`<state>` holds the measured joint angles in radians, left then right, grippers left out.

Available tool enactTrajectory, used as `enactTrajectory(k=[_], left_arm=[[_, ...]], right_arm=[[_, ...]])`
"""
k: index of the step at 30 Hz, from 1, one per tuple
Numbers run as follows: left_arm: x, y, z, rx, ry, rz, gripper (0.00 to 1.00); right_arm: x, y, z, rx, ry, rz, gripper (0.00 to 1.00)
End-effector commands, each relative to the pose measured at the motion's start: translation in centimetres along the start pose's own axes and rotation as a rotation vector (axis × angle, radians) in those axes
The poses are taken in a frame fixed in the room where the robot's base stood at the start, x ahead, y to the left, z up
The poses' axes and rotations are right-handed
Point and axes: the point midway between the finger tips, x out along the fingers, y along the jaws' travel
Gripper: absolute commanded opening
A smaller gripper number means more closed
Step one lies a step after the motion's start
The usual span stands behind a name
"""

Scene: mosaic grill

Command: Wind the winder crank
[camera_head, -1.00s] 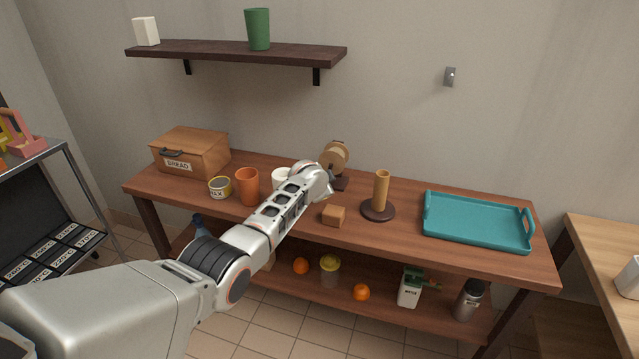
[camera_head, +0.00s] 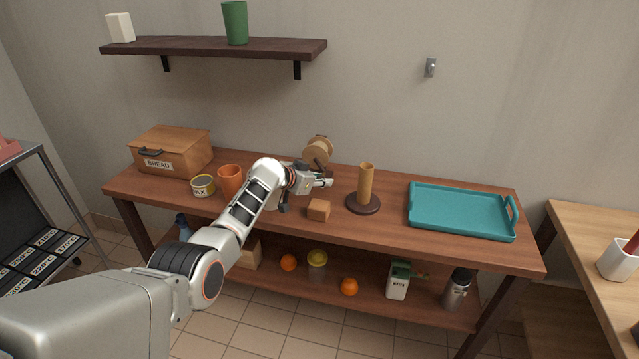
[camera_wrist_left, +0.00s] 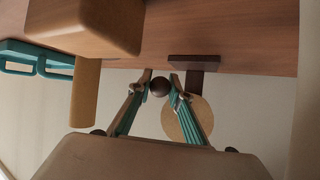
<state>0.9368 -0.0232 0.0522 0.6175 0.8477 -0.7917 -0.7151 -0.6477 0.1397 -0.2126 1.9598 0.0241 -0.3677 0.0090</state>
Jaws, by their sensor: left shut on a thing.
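The winder stands near the back of the brown table, with a pale wooden drum (camera_head: 317,153) on a dark base. In the left wrist view the drum (camera_wrist_left: 188,122) hangs upside down beside the fingers, below its dark base (camera_wrist_left: 195,63). My left gripper (camera_head: 328,182) is in front of the winder, low over the table. In the left wrist view its teal-padded fingers (camera_wrist_left: 160,80) are shut on a dark round crank knob (camera_wrist_left: 160,88). The crank's arm is mostly hidden. My right gripper is not in view.
A wooden block (camera_head: 319,210) lies just in front of the gripper. An upright wooden post on a round dark base (camera_head: 363,206) stands to the right, then a teal tray (camera_head: 462,236). An orange cup (camera_head: 230,181) and a tin (camera_head: 203,186) stand left of my arm.

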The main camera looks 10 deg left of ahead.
Motion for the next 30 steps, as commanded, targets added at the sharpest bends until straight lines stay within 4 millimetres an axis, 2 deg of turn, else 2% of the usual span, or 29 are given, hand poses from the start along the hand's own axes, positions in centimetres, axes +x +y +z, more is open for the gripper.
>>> enactTrajectory(k=[17, 18, 20, 30], left_arm=[[-0.01, 0.11, -0.06, -0.028, 0.015, 0.014, 0.0], [-0.01, 0.11, -0.06, -0.028, 0.014, 0.014, 0.24], [0.0, 0.12, -0.06, -0.028, 0.014, 0.015, 0.37], [-0.03, 0.13, -0.1, -0.027, 0.015, 0.015, 0.37]], right_arm=[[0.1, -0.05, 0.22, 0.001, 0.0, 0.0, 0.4], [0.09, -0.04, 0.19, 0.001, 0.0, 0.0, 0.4], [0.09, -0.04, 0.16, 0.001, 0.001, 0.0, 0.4], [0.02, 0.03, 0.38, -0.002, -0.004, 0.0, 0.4]])
